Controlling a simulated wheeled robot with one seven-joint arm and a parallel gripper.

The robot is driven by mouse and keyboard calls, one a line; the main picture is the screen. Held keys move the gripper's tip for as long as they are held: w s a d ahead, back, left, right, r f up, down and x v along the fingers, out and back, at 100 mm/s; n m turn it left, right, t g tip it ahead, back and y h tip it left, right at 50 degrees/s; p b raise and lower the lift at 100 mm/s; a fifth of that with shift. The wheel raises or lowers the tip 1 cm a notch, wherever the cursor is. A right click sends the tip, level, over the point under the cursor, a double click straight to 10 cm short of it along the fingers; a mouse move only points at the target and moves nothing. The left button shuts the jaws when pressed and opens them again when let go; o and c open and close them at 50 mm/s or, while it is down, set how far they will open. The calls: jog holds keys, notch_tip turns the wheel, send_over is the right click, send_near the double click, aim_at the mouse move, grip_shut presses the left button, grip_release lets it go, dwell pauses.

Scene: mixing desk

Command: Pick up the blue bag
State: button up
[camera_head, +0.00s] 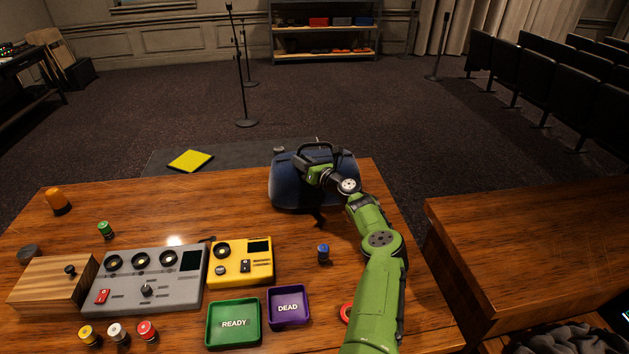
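The blue bag (288,188) stands upright at the far edge of the wooden desk, right of the middle. It is dark blue with a dark arched handle on top. My green arm reaches from the front right, and my gripper (311,168) is at the top of the bag, by the handle. The gripper and wrist cover part of the bag's top and right front. The fingertips are small and dark against the bag, so I cannot tell whether they are open or closed around the handle.
A grey mixer (147,278), a yellow box (240,262), a green READY tray (233,341) and a purple DEAD tray (288,322) stand on the desk. A blue-topped cylinder (323,253) is near my arm.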

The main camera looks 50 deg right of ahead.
jog(key=shift+r, duration=0.1)
grip_shut()
dwell(1.2)
jog(key=shift+d+r, duration=0.1)
jog(key=shift+r, duration=0.2)
